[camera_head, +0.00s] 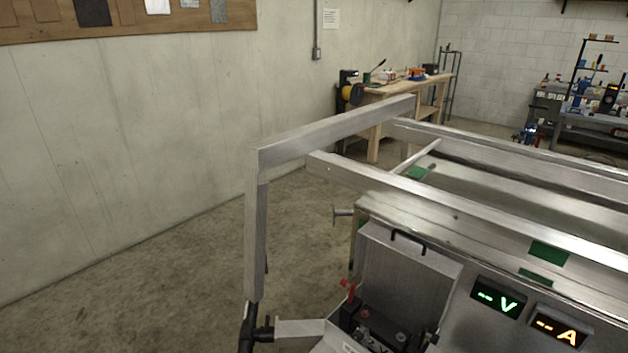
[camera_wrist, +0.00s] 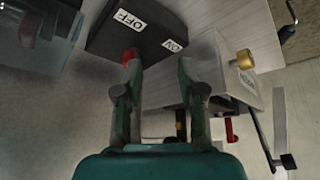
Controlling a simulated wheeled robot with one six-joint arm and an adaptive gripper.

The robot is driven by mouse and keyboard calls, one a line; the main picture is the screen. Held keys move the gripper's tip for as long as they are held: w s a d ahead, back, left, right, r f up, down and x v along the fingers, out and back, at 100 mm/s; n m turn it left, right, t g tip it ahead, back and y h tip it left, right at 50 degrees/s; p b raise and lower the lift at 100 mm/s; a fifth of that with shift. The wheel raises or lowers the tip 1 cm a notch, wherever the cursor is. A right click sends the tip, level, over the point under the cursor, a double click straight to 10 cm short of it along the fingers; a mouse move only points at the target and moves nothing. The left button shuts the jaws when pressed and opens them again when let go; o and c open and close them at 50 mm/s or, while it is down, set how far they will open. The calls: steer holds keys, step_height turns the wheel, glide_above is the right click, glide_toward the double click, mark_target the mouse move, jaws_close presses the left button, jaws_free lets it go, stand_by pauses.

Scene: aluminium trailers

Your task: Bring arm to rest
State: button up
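My gripper (camera_wrist: 157,70) shows in the wrist view, with two dark green fingers standing apart. It is open, and I see nothing held between the fingers. A red knob (camera_wrist: 131,55) shows beside the left fingertip; I cannot tell whether they touch. Just beyond is a black switch box (camera_wrist: 125,35) with OFF and ON labels. In the head view I cannot make out my gripper.
An aluminium trailer frame (camera_head: 345,130) and a metal box with a raised lid (camera_head: 408,265) stand in front. V and A displays (camera_head: 497,298) sit at the right. In the wrist view, a brass knob (camera_wrist: 245,60) and black lever (camera_wrist: 265,140) are at the right. Concrete floor (camera_head: 180,270) is open at left.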

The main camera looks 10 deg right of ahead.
steer(key=shift+t, duration=0.9)
steer(key=s+a+f, duration=0.1)
steer(key=a, duration=0.1)
steer(key=s+a+f, duration=0.3)
steer(key=a, duration=0.1)
steer(key=shift+s+a+f, duration=0.15)
steer(key=shift+s+f, duration=0.15)
steer(key=shift+s, duration=0.1)
steer(key=s+a+t, duration=0.2)
steer(key=s+a, duration=0.3)
steer(key=s, duration=0.3)
steer(key=s+a+r+t, duration=0.2)
steer(key=s+a+r, duration=0.1)
steer(key=s+r, duration=0.3)
steer(key=s+a+r+n+t+y, duration=0.1)
steer(key=s+a+r+t, duration=0.2)
steer(key=s+r, duration=0.3)
steer(key=v, duration=0.3)
steer(key=shift+s+f, duration=0.2)
steer(key=shift+s, duration=0.15)
